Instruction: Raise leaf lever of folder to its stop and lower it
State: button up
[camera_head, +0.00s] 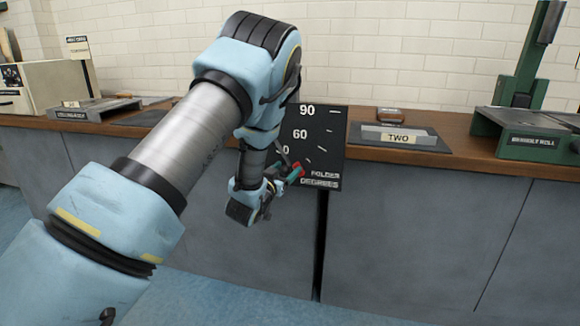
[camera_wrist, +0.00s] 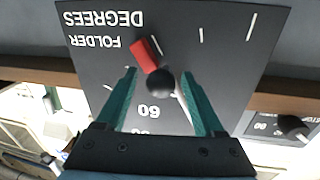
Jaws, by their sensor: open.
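The black folder dial board (camera_head: 325,135) stands at the counter's front edge, marked 90, 60 and FOLDER DEGREES; a lower number is partly hidden by my arm. In the wrist view the board (camera_wrist: 105,45) appears upside down. The leaf lever shows there as a black round knob (camera_wrist: 160,82) with a red piece (camera_wrist: 144,55) beside it and a pale rod behind. My gripper (camera_wrist: 158,74) is open, its teal fingers on either side of the knob, with gaps visible. In the head view my gripper (camera_head: 288,174) is in front of the board's lower left, near the red piece (camera_head: 298,168).
A wooden counter (camera_head: 455,138) with grey cabinet fronts runs behind my arm. A plate labelled TWO (camera_head: 397,139) lies right of the board. A green machine (camera_head: 525,120) stands further right, and a cream box (camera_head: 60,82) at far left. Blue floor is free in front.

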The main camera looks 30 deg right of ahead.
jog(key=shift+x, duration=1.45)
jog(key=c, duration=1.1)
grip_shut()
jog(key=shift+s+d, duration=0.15)
